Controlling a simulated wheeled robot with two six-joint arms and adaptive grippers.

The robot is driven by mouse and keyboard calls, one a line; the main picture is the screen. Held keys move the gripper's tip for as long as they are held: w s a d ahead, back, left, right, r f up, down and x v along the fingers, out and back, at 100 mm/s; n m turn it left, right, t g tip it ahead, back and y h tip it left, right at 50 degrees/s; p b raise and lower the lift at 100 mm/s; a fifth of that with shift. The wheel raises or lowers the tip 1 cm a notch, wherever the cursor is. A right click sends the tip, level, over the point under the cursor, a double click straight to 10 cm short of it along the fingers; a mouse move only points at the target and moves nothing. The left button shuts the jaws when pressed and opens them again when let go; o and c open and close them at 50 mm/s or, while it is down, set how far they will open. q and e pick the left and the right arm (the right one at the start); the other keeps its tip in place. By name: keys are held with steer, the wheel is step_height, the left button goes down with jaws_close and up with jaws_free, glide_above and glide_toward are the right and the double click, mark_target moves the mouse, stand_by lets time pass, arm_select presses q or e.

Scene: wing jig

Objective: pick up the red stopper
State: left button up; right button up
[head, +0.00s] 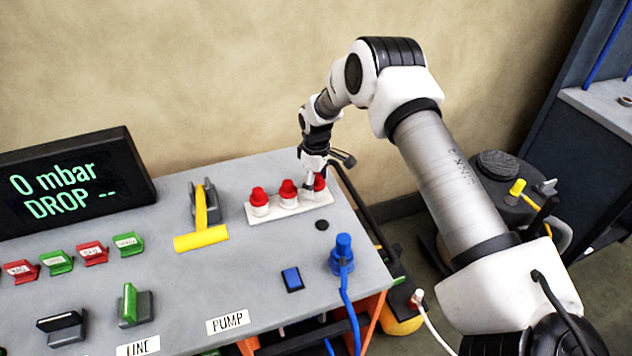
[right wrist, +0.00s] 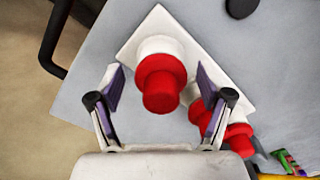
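Three red stoppers stand in a row on a white rack (head: 262,216) on the grey bench top: a left one (head: 258,196), a middle one (head: 288,188) and a right one (head: 320,183). My right gripper (head: 313,184) is at the right stopper and partly hides it. In the right wrist view my right gripper (right wrist: 159,78) is open, with its purple-padded fingers on either side of the end red stopper (right wrist: 163,84). Gaps show between this stopper and both fingers. The neighbouring stoppers are partly hidden behind the right-hand finger. My left gripper is out of view.
A yellow T-handle (head: 202,238) stands left of the rack (right wrist: 243,86). A blue plug with a cable (head: 343,252), a blue switch (head: 292,279) and a black disc (head: 322,225) are in front. A black rail (head: 352,205) runs along the bench's right edge.

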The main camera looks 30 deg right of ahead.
steer(key=shift+s+r, duration=0.15)
steer(key=shift+s, duration=0.05)
steer(key=c, duration=1)
steer(key=shift+c, duration=0.2)
steer(key=shift+w+r+b, duration=0.25)
steer(key=shift+r+b, duration=0.05)
steer(key=shift+b, duration=0.15)
step_height(320, 180, up, 2)
steer(key=shift+r+b, duration=0.2)
steer(key=shift+b, duration=0.65)
steer(key=s+a+r, duration=0.2)
steer(key=s+a, duration=0.1)
steer(key=s, duration=0.4)
steer(key=s+a+r, duration=0.3)
steer(key=s+a, duration=0.1)
steer(key=s, duration=0.3)
steer(key=shift+s+b, duration=0.3)
steer(key=shift+b, duration=0.1)
steer(key=shift+f, duration=0.1)
